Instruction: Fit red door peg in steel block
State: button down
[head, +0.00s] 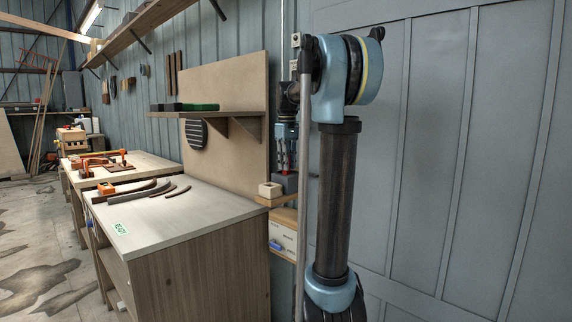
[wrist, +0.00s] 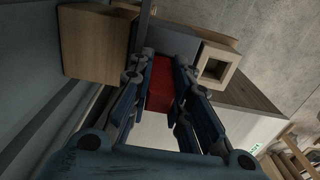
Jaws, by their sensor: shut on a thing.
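The red peg (wrist: 160,85) shows in the wrist view between the two fingers of my gripper (wrist: 160,68), which is shut on it. A plain grey block (wrist: 180,41), likely the steel block, lies just beyond the peg's far end. I cannot tell whether the peg touches it or is inside it, and no opening in it is visible. In the head view my gripper (head: 286,150) points down just above a dark grey block (head: 285,183), partly behind my arm.
A pale wooden block with a square hole (wrist: 215,64) sits beside the grey block; the head view shows it too (head: 270,190). A larger wooden block (wrist: 95,43) is at left in the wrist view. A workbench (head: 185,215) with curved strips and a shelf (head: 210,114) stand left.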

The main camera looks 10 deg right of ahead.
jog(key=shift+f, duration=0.4)
jog(key=c, duration=1.4)
grip_release()
notch_tip(320, 180, up, 12)
jog(key=s+f+m, duration=0.2)
jog(key=s+f, duration=0.9)
jog(key=f, duration=0.2)
jog(key=s+f+m+t, duration=0.1)
jog(key=s+f+m, duration=0.1)
jog(key=s+f, duration=1)
jog(key=s+f+m+t, duration=0.1)
jog(key=s+f+m, duration=0.2)
jog(key=s+f, duration=0.8)
jog(key=shift+s+a+f, duration=0.1)
jog(key=shift+s+f, duration=0.05)
jog(key=shift+f, duration=0.8)
jog(key=shift+s+f, duration=0.1)
jog(key=shift+f, duration=0.8)
